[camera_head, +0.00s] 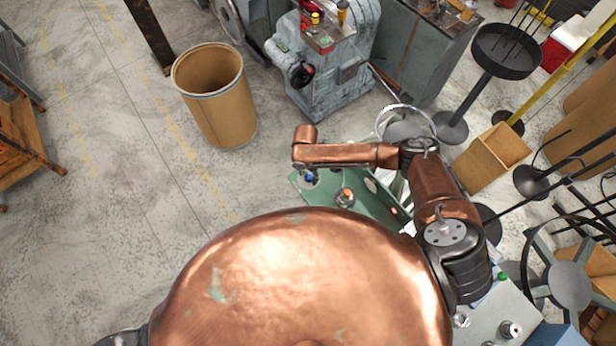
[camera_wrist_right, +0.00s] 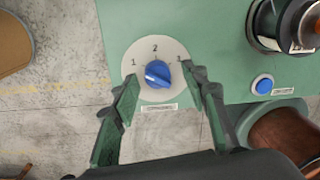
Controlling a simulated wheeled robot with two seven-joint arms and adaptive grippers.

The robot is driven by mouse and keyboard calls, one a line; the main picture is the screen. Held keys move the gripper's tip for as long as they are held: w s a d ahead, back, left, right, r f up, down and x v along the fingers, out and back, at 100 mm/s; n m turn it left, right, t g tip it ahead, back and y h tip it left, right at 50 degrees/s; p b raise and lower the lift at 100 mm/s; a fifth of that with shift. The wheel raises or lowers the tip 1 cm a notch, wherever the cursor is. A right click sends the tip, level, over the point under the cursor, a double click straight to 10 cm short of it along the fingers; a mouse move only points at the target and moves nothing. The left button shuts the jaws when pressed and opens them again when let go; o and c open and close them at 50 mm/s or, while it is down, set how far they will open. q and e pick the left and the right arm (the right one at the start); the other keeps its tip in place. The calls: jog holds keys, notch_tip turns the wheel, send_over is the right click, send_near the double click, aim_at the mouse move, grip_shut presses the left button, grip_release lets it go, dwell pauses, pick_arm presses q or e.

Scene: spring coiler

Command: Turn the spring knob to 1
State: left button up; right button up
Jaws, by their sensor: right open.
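The spring knob (camera_wrist_right: 157,74) is blue and sits on a white round dial (camera_wrist_right: 150,52) marked 1, 2 and 3, on a green panel (camera_wrist_right: 205,25). I cannot tell for sure which number it points to. My right gripper (camera_wrist_right: 160,79) is open, with one finger on each side of the knob; contact is not clear. In the head view the right arm reaches left over the green machine (camera_head: 375,203), and a bit of blue (camera_head: 309,177) shows below the wrist. My left gripper is not in view.
In the wrist view, a blue button (camera_wrist_right: 263,85) and a dark round fitting (camera_wrist_right: 288,22) are on the panel right of the dial. In the head view, a brown bin (camera_head: 222,112) and a grey machine (camera_head: 325,75) stand beyond.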

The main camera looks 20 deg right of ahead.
aim_at(307, 177)
notch_tip(307, 177, up, 11)
jog(key=shift+w+a, duration=0.2)
jog(key=shift+w, duration=0.05)
dwell(0.6)
